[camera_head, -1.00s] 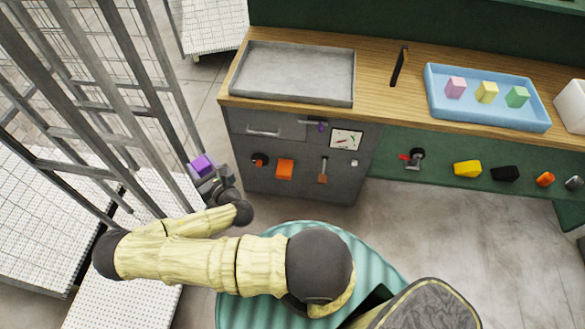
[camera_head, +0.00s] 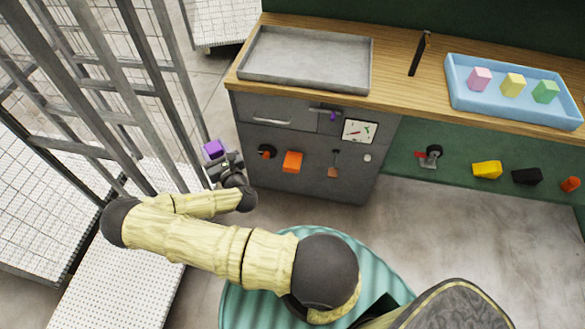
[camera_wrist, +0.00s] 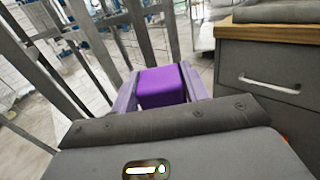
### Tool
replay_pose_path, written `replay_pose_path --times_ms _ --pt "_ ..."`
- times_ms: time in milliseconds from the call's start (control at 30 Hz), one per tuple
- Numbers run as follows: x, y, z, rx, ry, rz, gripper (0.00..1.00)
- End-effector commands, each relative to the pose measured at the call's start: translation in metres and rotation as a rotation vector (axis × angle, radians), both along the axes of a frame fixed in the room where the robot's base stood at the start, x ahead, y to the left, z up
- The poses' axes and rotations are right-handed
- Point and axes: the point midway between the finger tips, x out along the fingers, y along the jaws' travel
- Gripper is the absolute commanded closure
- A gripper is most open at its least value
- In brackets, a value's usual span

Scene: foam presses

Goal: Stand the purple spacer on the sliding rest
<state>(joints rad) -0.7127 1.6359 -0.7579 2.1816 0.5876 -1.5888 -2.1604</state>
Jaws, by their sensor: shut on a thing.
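The purple spacer (camera_head: 214,148) is a small block held at the end of my arm, left of the grey cabinet and clear of the bench. My gripper (camera_head: 217,156) is shut on it. In the wrist view the spacer (camera_wrist: 162,88) sits between the two pale fingers of my gripper (camera_wrist: 160,92). Its lower end is hidden behind the gripper body. I cannot tell for sure which part is the sliding rest; a flat grey tray (camera_head: 305,82) lies on the bench top.
Metal rack posts (camera_head: 130,75) stand close left of my gripper. The grey cabinet (camera_head: 300,180) carries a drawer, a gauge and knobs. Floor is open before the cabinet.

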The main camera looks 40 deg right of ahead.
Motion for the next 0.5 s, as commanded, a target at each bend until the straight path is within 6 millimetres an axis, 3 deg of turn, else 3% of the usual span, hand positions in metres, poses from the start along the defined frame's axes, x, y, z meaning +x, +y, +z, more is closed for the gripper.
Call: replay_pose_path --times_ms 33,500 --pt "0.005 -0.005 -0.02 0.002 -0.004 -0.01 0.79" --pt "0.043 -0.051 -0.096 0.0 -0.003 -0.085 0.79"
